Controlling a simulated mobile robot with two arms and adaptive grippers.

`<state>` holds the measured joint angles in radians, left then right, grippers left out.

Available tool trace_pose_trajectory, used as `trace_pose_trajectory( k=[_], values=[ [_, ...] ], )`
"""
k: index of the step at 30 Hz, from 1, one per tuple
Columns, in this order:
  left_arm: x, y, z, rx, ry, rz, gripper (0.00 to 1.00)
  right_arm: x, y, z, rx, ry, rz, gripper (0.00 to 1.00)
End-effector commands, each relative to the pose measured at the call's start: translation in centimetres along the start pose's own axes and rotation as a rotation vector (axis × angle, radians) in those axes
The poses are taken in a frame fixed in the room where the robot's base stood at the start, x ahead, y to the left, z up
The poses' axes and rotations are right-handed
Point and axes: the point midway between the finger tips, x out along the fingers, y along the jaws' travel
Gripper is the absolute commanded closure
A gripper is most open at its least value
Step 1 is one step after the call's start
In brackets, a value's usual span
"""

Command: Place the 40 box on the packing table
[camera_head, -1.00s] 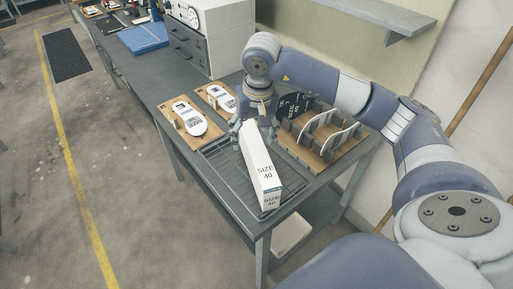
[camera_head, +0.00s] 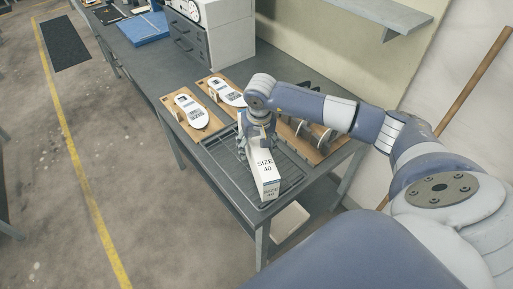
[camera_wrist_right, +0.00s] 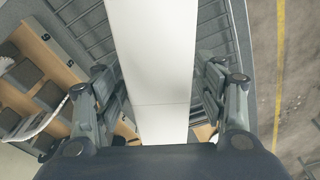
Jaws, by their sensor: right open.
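The white box marked SIZE 40 (camera_head: 263,168) lies on a dark slatted rack (camera_head: 222,152) at the near end of the grey table (camera_head: 243,212). My right gripper (camera_head: 256,146) is over the far part of the box and hides some of it. In the right wrist view, the box (camera_wrist_right: 152,60) runs between the open fingers of the right gripper (camera_wrist_right: 155,110), with visible gaps on both sides. My left gripper is not in view.
A wooden rack with dark dividers (camera_head: 304,146) stands right of the box, partly behind my arm. A grey drawer cabinet (camera_head: 205,40) stands behind. A shelf (camera_head: 381,16) juts from the wall.

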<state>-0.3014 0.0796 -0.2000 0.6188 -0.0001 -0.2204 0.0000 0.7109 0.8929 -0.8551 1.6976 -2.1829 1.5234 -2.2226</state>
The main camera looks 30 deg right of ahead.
Motion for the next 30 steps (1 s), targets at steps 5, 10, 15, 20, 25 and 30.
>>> trace_pose_trajectory(
  k=[5,10,15,20,25,30],
  values=[
    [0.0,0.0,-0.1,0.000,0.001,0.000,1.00,0.2,0.0,0.0,-0.001,0.001,0.000,0.35],
    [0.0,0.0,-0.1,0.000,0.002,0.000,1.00,0.2,0.0,0.0,0.000,0.001,0.000,0.58],
    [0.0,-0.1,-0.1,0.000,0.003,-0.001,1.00,0.2,0.0,0.0,0.000,0.001,0.000,0.86],
    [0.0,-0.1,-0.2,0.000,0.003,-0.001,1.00,0.2,0.0,-0.1,0.000,0.002,0.000,0.91],
    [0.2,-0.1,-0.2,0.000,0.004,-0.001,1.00,0.0,0.0,-0.1,0.000,0.003,-0.001,0.91],
    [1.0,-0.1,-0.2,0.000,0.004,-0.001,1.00,-0.9,0.0,-0.3,-0.001,0.006,-0.001,0.91]
  ],
)
